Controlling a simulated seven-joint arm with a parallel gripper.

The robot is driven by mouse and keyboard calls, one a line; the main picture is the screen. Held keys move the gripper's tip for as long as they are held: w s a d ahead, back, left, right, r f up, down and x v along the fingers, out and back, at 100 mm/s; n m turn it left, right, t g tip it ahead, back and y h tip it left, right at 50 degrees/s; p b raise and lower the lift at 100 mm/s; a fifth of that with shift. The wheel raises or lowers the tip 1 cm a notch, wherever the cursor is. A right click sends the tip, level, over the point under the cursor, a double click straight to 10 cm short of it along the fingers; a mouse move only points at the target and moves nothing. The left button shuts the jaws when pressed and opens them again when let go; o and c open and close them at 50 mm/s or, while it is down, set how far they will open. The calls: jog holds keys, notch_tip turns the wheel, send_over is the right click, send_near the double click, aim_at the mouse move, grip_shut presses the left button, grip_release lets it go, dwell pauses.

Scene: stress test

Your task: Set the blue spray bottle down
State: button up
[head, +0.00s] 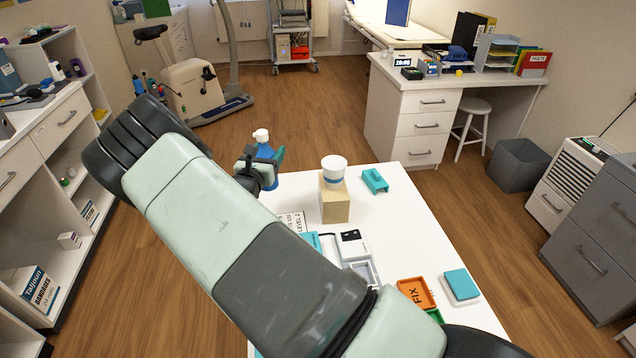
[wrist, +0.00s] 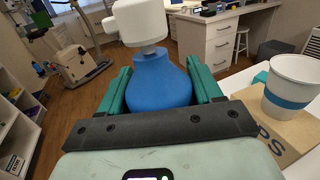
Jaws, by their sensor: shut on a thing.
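The blue spray bottle (head: 266,152) with a white spray head shows in the head view at the far left of the white table (head: 400,208). It appears upright. My gripper (head: 262,165) is shut on it. In the wrist view the bottle (wrist: 158,84) stands between the two teal fingers of my gripper (wrist: 160,90), with its white head above them.
A white cup with a blue band (head: 334,168) stands on a cardboard box (head: 335,202) right of the bottle. A teal block (head: 375,181) lies further right. An orange tray (head: 416,293) and a teal-topped box (head: 461,286) lie nearer. The table's right side has bare room.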

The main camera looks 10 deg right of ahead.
notch_tip(320, 180, up, 12)
jog(key=shift+f, duration=0.2)
jog(key=s+d+m+g+h, duration=0.25)
jog(key=s+d, duration=0.25)
jog(key=d, duration=0.7)
jog(key=s+d+m+g+h, duration=0.1)
jog(key=s+d+m+h, duration=0.2)
jog(key=d, duration=1)
jog(key=s+d+m+g+h, duration=0.1)
jog(key=s+d+g+h, duration=0.15)
jog(key=s+d, duration=0.65)
jog(key=shift+w+d+f, duration=0.45)
jog(key=shift+w+f, duration=0.2)
jog(key=shift+f, duration=2.85)
jog(key=shift+w+d+f, duration=0.5)
jog(key=shift+w+f, duration=0.1)
jog(key=shift+f, duration=2.9)
jog(key=shift+w+d+f, duration=0.45)
jog(key=shift+w+f, duration=0.2)
jog(key=shift+f, duration=2.85)
jog(key=shift+f, duration=0.15)
jog(key=o, duration=1.3)
